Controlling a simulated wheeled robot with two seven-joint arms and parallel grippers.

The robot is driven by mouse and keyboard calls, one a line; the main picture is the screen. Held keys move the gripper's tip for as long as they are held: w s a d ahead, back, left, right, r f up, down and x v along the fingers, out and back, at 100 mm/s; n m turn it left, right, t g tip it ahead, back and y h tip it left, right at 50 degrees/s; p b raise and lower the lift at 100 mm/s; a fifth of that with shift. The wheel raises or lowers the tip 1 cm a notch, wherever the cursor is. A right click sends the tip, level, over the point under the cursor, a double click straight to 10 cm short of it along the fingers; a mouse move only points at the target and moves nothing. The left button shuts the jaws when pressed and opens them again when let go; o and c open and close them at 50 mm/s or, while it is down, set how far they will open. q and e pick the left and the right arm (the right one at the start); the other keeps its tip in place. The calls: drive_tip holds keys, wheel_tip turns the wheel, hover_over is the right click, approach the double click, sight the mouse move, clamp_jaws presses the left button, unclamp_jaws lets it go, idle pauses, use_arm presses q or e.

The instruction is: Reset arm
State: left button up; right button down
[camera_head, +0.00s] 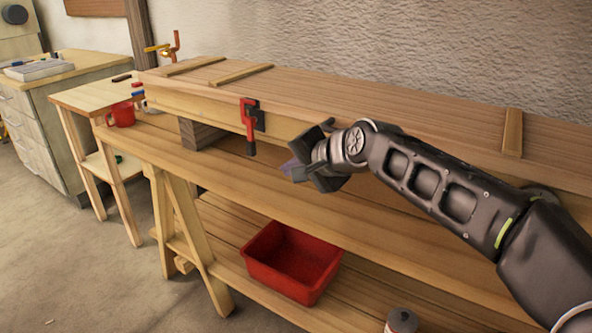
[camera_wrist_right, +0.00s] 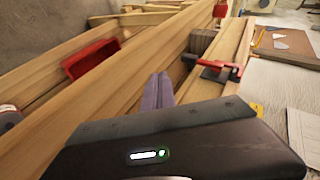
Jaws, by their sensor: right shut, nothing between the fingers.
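My right arm reaches in from the right in the head view. My right gripper (camera_head: 292,168) is in front of the long wooden box-like form on the bench, to the right of a red clamp (camera_head: 249,126). In the right wrist view its two purple-grey fingers (camera_wrist_right: 158,92) lie close together, shut with nothing between them. The red clamp also shows in the wrist view (camera_wrist_right: 219,70), ahead and to the right of the fingers. The laths (camera_head: 240,75) lie across the top of the wooden form. My left gripper is in neither view.
A wooden workbench (camera_head: 205,183) runs below the arm, with a red bin (camera_head: 292,262) on its lower shelf and a can (camera_head: 402,321) beside it. A red mug (camera_head: 121,115) stands at the left end. Open floor lies at the lower left.

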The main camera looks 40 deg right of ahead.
drive_tip(key=shift+s+a, duration=0.1)
drive_tip(key=shift+s, duration=0.65)
